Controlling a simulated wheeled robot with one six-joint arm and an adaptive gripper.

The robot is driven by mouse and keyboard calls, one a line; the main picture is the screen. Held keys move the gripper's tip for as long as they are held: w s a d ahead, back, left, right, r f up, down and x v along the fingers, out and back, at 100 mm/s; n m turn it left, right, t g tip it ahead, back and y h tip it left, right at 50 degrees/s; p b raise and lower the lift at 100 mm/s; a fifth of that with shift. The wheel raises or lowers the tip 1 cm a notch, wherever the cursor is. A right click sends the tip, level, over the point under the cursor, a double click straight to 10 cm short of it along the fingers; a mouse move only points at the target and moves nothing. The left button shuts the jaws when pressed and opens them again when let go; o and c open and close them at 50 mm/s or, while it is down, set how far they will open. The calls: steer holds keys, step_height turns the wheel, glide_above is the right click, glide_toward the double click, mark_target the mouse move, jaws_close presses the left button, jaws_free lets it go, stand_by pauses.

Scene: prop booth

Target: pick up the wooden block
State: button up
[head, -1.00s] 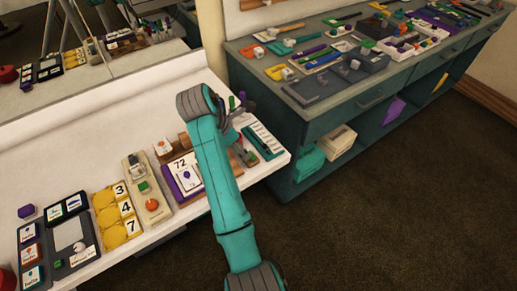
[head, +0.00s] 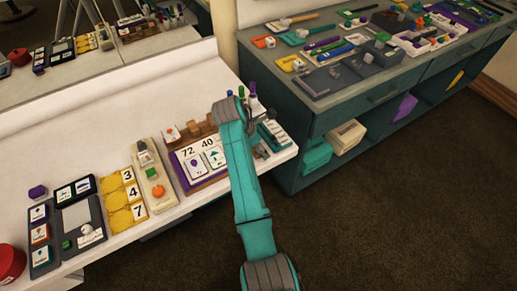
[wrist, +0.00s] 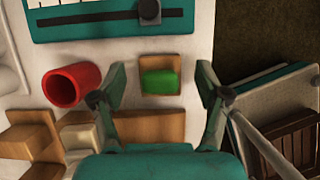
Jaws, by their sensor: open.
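In the wrist view my gripper (wrist: 160,92) is open, with its two fingers spread wide. Between and slightly beyond the fingertips is a small square wooden piece (wrist: 148,59) with a green block (wrist: 159,82) on it. A longer wooden piece (wrist: 150,126) lies nearer, partly hidden by my gripper. Another brown wooden block (wrist: 28,141) is at the lower left. I cannot tell which of these is the wooden block. In the head view brown wooden pieces (head: 196,130) show left of my arm; the arm hides the spot under the gripper.
A red cylinder (wrist: 72,85) lies left of the left finger. A teal panel with a dark slider (wrist: 110,22) is beyond. The white counter (head: 110,95) holds a purple card board (head: 196,184) and several other props. A dark cabinet (head: 310,150) stands to the right.

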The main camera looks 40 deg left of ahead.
steer(key=shift+f, duration=0.1)
steer(key=c, duration=1.3)
step_height(320, 180, up, 10)
